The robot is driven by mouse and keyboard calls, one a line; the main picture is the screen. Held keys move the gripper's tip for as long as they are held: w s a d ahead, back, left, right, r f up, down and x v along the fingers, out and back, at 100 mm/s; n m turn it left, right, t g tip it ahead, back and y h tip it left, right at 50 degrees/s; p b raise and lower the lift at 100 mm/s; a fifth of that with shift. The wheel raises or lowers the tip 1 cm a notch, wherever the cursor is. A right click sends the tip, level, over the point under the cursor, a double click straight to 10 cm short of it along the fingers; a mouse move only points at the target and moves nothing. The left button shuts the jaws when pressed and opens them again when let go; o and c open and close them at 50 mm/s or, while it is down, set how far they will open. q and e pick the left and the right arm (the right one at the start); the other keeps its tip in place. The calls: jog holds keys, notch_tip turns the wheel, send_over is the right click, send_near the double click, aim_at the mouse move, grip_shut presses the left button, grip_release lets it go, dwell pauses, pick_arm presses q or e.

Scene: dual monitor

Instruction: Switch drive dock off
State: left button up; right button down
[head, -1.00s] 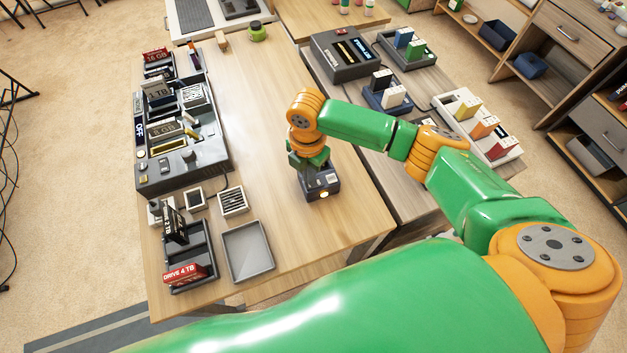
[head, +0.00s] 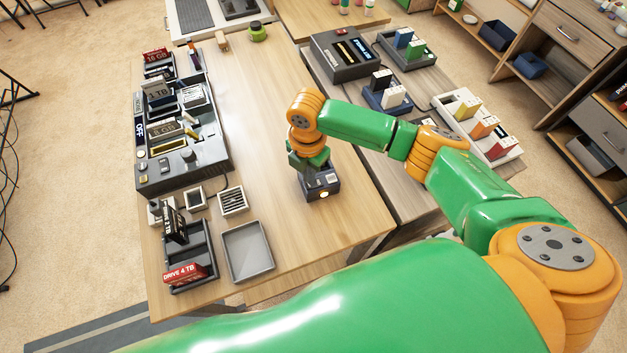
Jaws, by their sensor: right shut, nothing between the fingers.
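My left gripper is out of view.
A grey tray (head: 248,252) and a rack with a red drive (head: 185,273) are at the near left. Another dark dock (head: 345,68) stands on the right table. The middle is clear.

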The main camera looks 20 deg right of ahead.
jog(key=shift+f+b, duration=0.6)
jog(key=shift+f, duration=0.35)
dwell(0.6)
jog(key=shift+r, duration=0.15)
notch_tip(320, 180, up, 7)
jog(key=p, duration=0.8)
